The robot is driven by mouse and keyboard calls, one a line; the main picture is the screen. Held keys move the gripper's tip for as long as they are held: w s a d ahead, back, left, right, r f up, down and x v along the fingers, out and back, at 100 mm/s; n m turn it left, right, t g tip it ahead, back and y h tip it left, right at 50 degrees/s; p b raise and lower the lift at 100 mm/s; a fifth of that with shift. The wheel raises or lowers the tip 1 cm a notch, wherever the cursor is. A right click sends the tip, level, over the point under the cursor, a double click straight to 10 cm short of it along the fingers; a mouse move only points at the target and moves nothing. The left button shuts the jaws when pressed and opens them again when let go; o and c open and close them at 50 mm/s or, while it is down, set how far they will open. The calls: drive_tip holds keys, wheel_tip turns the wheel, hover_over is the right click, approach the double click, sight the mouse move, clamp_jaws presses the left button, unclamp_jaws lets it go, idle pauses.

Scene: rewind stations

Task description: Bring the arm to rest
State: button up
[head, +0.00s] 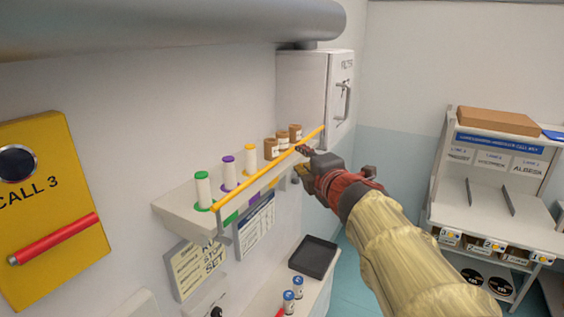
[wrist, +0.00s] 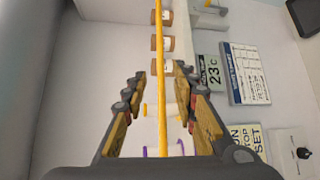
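My gripper (head: 300,162) is in front of the wall shelf (head: 172,204), near the right part of its yellow front bar (head: 240,192). In the wrist view my gripper (wrist: 160,74) has its two fingers apart, with nothing held between them. The yellow bar (wrist: 160,40) runs through the gap in that view; I cannot tell whether a finger touches it. My arm reaches in from the lower right of the head view.
A white cabinet (head: 303,85) stands beyond. Below are a black tray (head: 314,257) and blue-capped bottles (head: 289,301). A call panel (head: 50,190) is left, a desk unit (head: 440,215) right.

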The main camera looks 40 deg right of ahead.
drive_tip(key=shift+v, duration=0.85)
drive_tip(key=s+d+f+m+g+h, duration=0.3)
drive_tip(key=s+d+m+g+h, duration=0.15)
drive_tip(key=d+m, duration=0.3)
drive_tip(key=s+a+f+m+g+b, duration=0.25)
drive_tip(key=s+f+m, duration=0.4)
drive_tip(key=f, duration=0.35)
drive_tip(key=s+a+f+g+y+b, duration=0.1)
drive_tip(key=a+f+y+b, duration=0.4)
drive_tip(key=a+f, duration=0.9)
drive_tip(key=s+a+f+m+g+y+b, duration=0.1)
drive_tip(key=s+a+f+y+b, duration=0.2)
drive_tip(key=a+f+y+b, duration=0.3)
drive_tip(key=a+f+b, duration=0.4)
drive_tip(key=a+f, duration=0.5)
drive_tip(key=a, duration=0.2)
drive_tip(key=shift+s+a+b, duration=0.2)
drive_tip(key=shift+a+b, duration=0.1)
drive_tip(key=shift+a, duration=0.05)
